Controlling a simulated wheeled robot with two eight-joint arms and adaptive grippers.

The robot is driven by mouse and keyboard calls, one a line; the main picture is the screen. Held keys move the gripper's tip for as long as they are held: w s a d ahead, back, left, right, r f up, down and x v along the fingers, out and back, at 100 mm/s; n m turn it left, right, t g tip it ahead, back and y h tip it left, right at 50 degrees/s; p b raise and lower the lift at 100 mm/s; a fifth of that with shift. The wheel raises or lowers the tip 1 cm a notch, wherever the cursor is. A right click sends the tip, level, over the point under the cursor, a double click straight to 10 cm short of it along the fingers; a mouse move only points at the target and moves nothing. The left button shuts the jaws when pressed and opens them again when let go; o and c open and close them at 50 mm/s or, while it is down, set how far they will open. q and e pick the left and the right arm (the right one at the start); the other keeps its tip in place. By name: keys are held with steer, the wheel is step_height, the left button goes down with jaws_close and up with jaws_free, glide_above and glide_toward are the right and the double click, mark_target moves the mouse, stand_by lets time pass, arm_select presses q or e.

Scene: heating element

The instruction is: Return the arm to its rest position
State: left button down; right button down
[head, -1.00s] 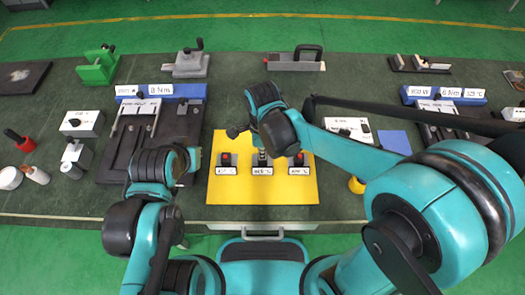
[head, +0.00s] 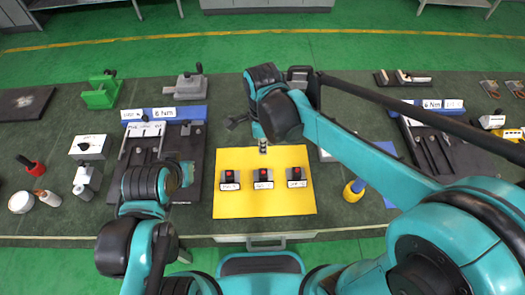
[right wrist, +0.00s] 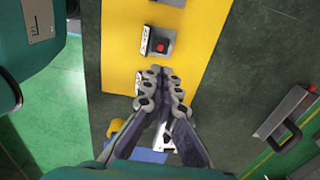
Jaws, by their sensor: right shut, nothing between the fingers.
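My right arm reaches over the table, and its gripper (head: 263,146) is just behind the yellow mat (head: 237,206) in the head view. In the right wrist view the right gripper (right wrist: 155,75) has its fingers together with nothing between them. Three dark blocks with red buttons stand in a row on the mat: a left one (head: 229,178), a middle one (head: 263,177) and a right one (head: 296,175). The fingers are apart from them. My left arm is bent at the left, and its gripper is hidden.
A yellow-and-blue object (head: 354,191) stands right of the mat. Dark racks (head: 198,165) lie at the left and far right. A grey-and-white switch box (head: 88,147), a green vise (head: 102,91) and a grey vise (head: 188,84) stand on the left.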

steer(key=shift+w+d+r, duration=0.1)
steer(key=shift+d+r, duration=0.05)
steer(key=shift+r, duration=0.05)
stand_by(0.3)
steer(key=s+d+n+t+b, duration=0.1)
steer(key=s+d+n+t, duration=0.2)
steer(key=d+n, duration=0.4)
steer(key=s+d+f+n+t+b, duration=0.1)
steer(key=s+d+n+t+b, duration=0.1)
steer(key=d+n, duration=0.6)
steer(key=s+n+t, duration=0.1)
steer(key=n+t, duration=0.1)
steer(key=n, duration=0.1)
steer(key=shift+s+d+f, duration=0.25)
steer(key=shift+s+d, duration=0.05)
steer(key=shift+s, duration=0.05)
